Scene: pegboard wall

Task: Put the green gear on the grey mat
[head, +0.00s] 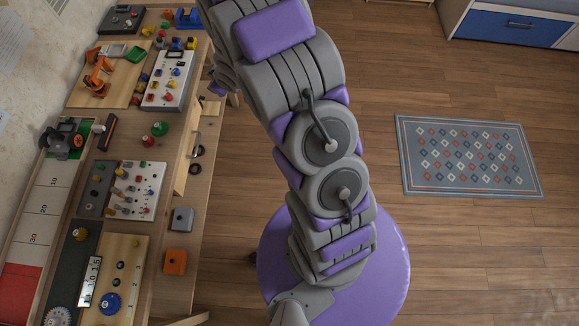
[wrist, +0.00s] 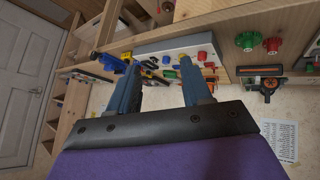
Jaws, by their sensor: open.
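A dark grey mat-like panel (head: 92,201) lies on the bench beside a white peg panel. I cannot tell for certain that this is the grey mat. My fingertips are not clear in the head view.
A white panel with coloured knobs (head: 166,82) and an orange toy arm (head: 98,75) stand at the bench's far end. A grey box (head: 182,219) and an orange box (head: 176,261) sit near its right edge. A patterned rug (head: 467,156) lies on the open floor.

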